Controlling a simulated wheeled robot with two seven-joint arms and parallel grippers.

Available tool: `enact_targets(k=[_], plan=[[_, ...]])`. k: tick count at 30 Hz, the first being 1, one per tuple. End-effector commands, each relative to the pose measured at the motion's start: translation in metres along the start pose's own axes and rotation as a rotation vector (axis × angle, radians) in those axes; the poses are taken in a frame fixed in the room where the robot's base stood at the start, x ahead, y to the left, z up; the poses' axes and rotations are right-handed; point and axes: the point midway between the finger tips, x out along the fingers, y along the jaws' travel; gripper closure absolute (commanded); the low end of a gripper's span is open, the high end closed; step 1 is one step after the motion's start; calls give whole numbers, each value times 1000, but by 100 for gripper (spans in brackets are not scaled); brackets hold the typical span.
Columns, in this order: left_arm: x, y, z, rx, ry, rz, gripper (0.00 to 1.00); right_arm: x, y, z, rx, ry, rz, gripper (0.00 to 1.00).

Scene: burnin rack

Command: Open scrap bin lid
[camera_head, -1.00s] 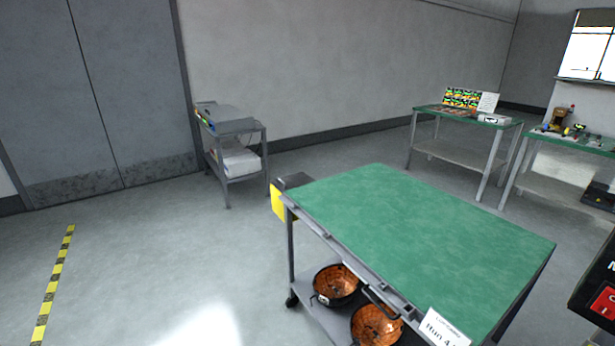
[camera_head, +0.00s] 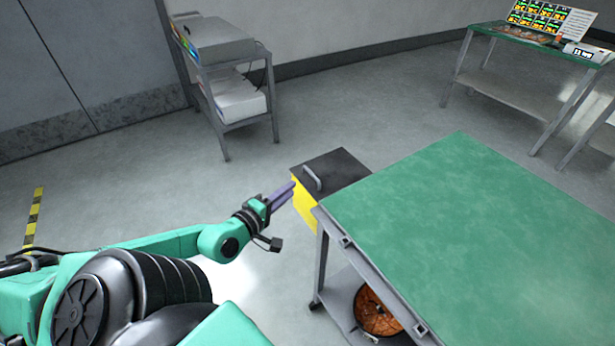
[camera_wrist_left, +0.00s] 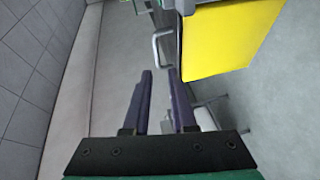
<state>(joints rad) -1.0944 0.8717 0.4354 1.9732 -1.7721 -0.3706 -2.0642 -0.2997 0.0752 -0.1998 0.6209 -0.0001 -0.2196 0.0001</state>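The scrap bin has a dark lid (camera_head: 346,172) with a grey bar handle (camera_head: 312,178), and a yellow side (camera_head: 304,205). The lid lies flat and shut, beside the green-topped cart. My left gripper (camera_head: 287,193) is just left of the handle, apart from it. In the left wrist view its two purple fingers (camera_wrist_left: 161,78) are apart with nothing between them. The handle (camera_wrist_left: 156,48) shows just beyond the fingertips there, and the yellow side (camera_wrist_left: 222,45) is to the right. My right gripper is not in view.
The green-topped cart (camera_head: 475,230) stands right of the bin, with an orange-lined bowl (camera_head: 374,312) on its lower shelf. A grey cart (camera_head: 228,85) stands behind. A bench (camera_head: 480,40) is at the back right. The floor between them is clear.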

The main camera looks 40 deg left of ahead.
Motion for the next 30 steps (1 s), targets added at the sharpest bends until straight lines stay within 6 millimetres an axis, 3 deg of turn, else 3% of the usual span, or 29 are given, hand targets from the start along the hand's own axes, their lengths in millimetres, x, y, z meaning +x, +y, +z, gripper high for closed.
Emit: enact_targets(k=[3,15,21,28,30], plan=[[25,2,-1,-2,2,6,76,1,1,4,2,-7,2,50],[96,0,-2,-6,5,3,76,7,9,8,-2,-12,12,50],[111,0,-1,-6,3,-1,76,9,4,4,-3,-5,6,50],[111,0,-1,-6,3,-2,76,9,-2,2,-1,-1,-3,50],[111,0,-1,-6,3,-2,100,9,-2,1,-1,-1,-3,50]])
